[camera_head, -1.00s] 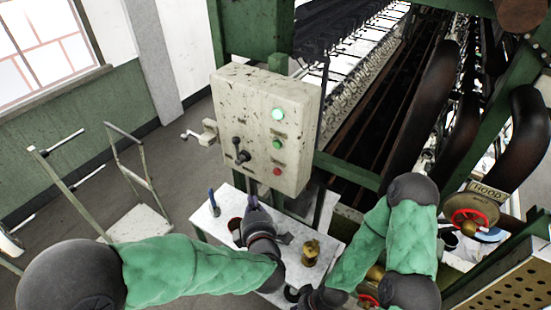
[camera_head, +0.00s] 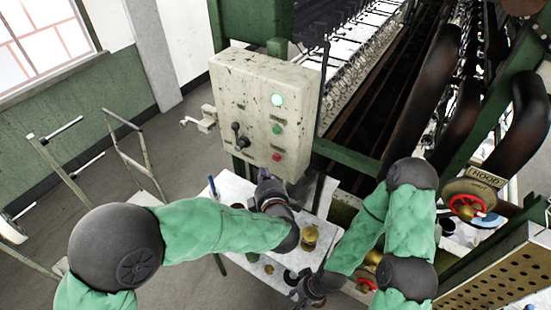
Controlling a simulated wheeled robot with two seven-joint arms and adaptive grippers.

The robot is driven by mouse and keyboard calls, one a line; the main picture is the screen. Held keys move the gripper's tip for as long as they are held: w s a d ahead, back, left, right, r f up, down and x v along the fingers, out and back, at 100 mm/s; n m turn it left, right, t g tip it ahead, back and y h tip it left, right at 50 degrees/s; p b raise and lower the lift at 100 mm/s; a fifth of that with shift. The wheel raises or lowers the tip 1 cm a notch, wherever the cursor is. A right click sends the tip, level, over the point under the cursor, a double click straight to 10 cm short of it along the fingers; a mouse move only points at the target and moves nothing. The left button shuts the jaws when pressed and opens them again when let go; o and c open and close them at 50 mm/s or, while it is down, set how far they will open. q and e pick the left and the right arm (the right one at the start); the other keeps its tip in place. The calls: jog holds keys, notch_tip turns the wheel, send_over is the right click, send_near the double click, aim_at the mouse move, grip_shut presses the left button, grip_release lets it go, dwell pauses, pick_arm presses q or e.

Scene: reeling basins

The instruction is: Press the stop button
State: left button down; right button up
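The control box (camera_head: 262,72) is a scuffed cream panel on a green post. The red button, which looks like the stop button (camera_head: 276,157), sits low on its face. A green button (camera_head: 277,129) is above it, and a lit green lamp (camera_head: 277,99) is above that. My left gripper (camera_head: 264,174) is just below the box's lower edge, pointing up, apart from the red button. Its fingers are small and I cannot tell if they are open. My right gripper (camera_head: 293,279) is low over the white table, dark and partly hidden by its own wrist.
A black lever (camera_head: 241,141) sticks out left of the buttons. The white table (camera_head: 238,190) below holds a brass piece (camera_head: 309,238) and a blue-topped item (camera_head: 212,187). A red valve wheel (camera_head: 467,207) and dark pipes are at right. A metal cart frame stands at left.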

pick_arm(q)
jog(key=shift+w+d+b, duration=0.3)
jog(key=shift+w+d, duration=0.6)
jog(key=shift+w, duration=0.3)
dwell(0.7)
jog(key=shift+w+d, duration=0.25)
jog(key=shift+w, duration=0.05)
jog(key=shift+w+d+b, duration=0.25)
jog(key=shift+w+b, duration=0.1)
dwell(0.9)
jog(key=shift+s+a, duration=0.5)
jog(key=shift+s, duration=0.2)
jog(key=shift+s+a+b, duration=0.2)
jog(key=shift+s+a, duration=0.55)
jog(key=shift+s, duration=0.3)
jog(key=shift+s+a+b, duration=0.15)
jog(key=shift+s+a, duration=0.6)
jog(key=shift+s, duration=0.25)
